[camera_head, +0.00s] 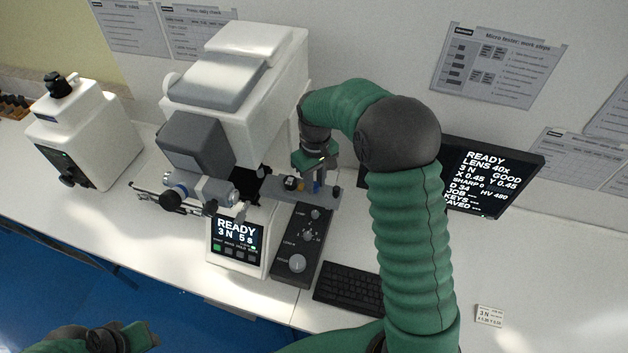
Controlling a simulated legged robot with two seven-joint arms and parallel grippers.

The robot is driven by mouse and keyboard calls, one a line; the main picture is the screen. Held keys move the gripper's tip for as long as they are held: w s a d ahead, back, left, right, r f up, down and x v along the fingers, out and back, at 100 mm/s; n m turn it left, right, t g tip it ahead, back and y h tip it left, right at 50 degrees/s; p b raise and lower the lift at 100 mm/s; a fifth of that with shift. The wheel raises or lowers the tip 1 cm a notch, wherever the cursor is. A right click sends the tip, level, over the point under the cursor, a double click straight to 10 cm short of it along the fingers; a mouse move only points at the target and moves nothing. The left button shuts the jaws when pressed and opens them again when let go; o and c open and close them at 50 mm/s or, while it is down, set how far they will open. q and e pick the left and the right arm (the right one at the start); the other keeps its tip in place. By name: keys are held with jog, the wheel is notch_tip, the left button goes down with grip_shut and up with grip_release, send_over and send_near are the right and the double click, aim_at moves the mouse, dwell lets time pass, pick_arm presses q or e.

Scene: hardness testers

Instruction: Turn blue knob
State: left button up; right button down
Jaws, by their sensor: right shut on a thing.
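The white hardness tester (245,100) stands at the back, with a grey bracket and small parts on its right side. A small blue knob (316,187) shows there, right under my right gripper (313,180). My right arm arches over from the front right and points this gripper down. The gripper is shut on the blue knob, and the fingers hide most of it.
A black control panel (300,245) with knobs and a black keyboard (347,287) lie in front. A monitor (492,175) stands behind my right arm. A smaller white machine (80,130) is at the left. The table is clear at the right, beyond a small card (490,315).

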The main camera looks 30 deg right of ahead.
jog(key=shift+w+d+r+n, duration=0.15)
jog(key=shift+r+n, duration=0.05)
jog(key=shift+n, duration=0.4)
jog(key=c, duration=1.5)
grip_release()
jog(key=o, duration=0.3)
jog(key=shift+f, duration=0.1)
jog(key=shift+d+f, duration=0.1)
jog(key=shift+d, duration=0.05)
